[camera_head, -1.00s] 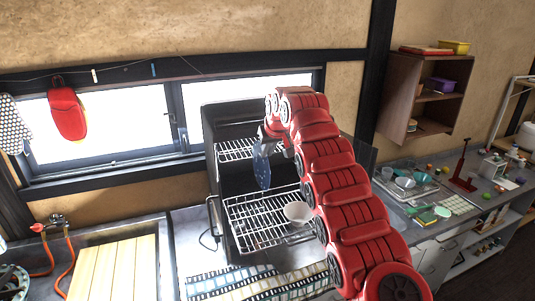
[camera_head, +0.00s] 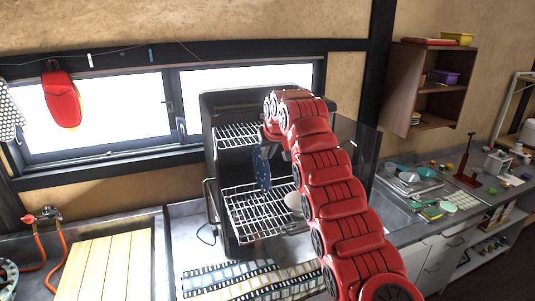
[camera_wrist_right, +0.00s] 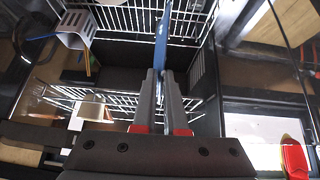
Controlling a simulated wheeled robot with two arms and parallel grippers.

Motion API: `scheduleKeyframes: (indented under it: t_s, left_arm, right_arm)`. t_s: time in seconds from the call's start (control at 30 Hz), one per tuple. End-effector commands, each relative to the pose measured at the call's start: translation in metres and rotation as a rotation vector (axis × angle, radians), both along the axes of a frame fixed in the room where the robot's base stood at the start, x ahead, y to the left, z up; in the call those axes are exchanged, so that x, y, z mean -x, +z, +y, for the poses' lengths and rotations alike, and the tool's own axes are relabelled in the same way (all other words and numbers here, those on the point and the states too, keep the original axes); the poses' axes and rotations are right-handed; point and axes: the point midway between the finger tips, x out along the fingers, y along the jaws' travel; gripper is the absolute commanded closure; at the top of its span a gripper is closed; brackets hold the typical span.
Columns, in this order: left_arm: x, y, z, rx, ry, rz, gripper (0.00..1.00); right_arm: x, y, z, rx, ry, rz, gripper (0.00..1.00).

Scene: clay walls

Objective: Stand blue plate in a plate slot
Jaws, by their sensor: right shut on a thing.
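The blue plate (camera_head: 262,168) hangs on edge, seen nearly side-on, in front of the dark dish cabinet with wire racks. My right gripper (camera_head: 272,140) is shut on its upper part, partly hidden by my red arm. The right wrist view shows the plate (camera_wrist_right: 163,40) as a thin blue edge between the fingertips of my right gripper (camera_wrist_right: 162,75). The lower wire rack (camera_head: 250,212) is below the plate; I cannot tell whether they touch. An upper wire rack (camera_head: 237,136) sits behind. My left gripper is not in view.
A white bowl (camera_head: 294,200) sits at the right of the lower rack, partly behind my arm. A patterned mat (camera_head: 240,280) lies on the counter in front. A wooden board (camera_head: 105,268) is at left. A cluttered counter with a tray (camera_head: 412,180) is at right.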

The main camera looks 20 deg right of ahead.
Motion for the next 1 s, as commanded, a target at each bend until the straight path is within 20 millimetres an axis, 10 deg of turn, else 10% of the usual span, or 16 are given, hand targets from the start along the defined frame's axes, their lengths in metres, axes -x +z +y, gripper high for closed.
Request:
scheduleKeyframes:
  t_s: [1.0]
  left_arm:
    - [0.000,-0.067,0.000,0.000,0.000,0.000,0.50]
  right_arm:
    - [0.000,-0.079,0.000,0.000,0.000,-0.001,1.00]
